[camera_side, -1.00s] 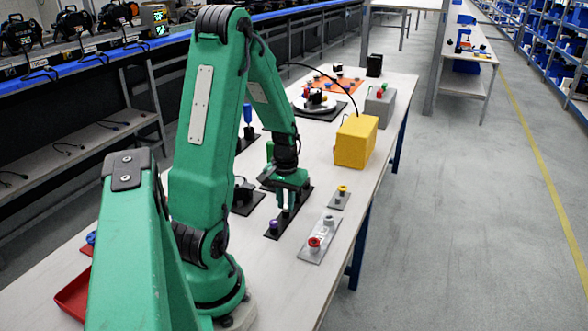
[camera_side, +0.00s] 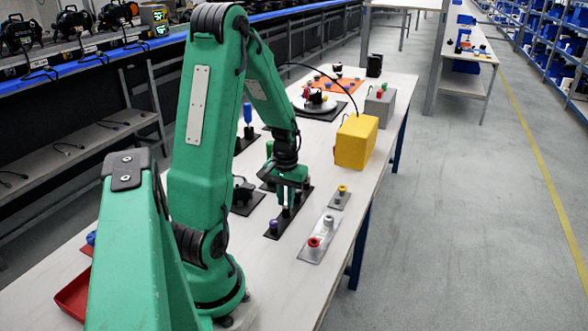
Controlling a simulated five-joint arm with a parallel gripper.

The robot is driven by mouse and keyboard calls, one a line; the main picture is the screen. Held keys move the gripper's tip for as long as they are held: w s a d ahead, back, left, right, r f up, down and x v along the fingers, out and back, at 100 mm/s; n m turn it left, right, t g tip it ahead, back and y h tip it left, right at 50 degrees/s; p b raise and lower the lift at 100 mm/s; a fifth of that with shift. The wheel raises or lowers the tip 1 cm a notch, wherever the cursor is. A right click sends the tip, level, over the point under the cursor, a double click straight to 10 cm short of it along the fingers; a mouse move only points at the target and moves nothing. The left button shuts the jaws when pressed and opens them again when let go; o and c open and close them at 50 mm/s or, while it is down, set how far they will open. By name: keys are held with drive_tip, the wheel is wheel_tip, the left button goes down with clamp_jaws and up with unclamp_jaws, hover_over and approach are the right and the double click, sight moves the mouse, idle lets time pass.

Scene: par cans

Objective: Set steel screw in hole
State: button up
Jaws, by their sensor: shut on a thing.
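My gripper (camera_side: 287,205) points down over a long black plate (camera_side: 300,202) in the middle of the bench. It is shut on a small grey piece, apparently the steel screw (camera_side: 286,212), whose lower part shows just under the fingertips. Whether the screw sits in a hole or just above the plate is too small to tell. A purple piece (camera_side: 274,226) stands on the near end of the same plate. To the right, a grey plate (camera_side: 308,255) carries a red piece (camera_side: 314,242) and a pale grey piece (camera_side: 328,221).
A small plate with a yellow piece (camera_side: 342,189) lies to the right. A yellow box (camera_side: 356,142) and a grey box (camera_side: 380,106) stand farther back. A red tray (camera_side: 74,297) is front left.

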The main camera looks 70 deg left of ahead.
drive_tip(key=shift+r, duration=2.4)
drive_tip(key=shift+d, duration=0.1)
drive_tip(key=d+m, duration=0.1)
drive_tip(key=d, duration=0.3)
drive_tip(key=w+d+m, duration=0.1)
drive_tip(key=d, duration=0.4)
drive_tip(key=w+d+r+m, duration=0.1)
drive_tip(key=d+m, duration=0.1)
drive_tip(key=d, duration=0.2)
drive_tip(key=shift+w+d, duration=0.1)
drive_tip(key=shift+d, duration=0.25)
drive_tip(key=shift+d+m, duration=0.3)
drive_tip(key=shift+d, duration=0.25)
drive_tip(key=shift+f, duration=0.15)
drive_tip(key=shift+f, duration=2.65)
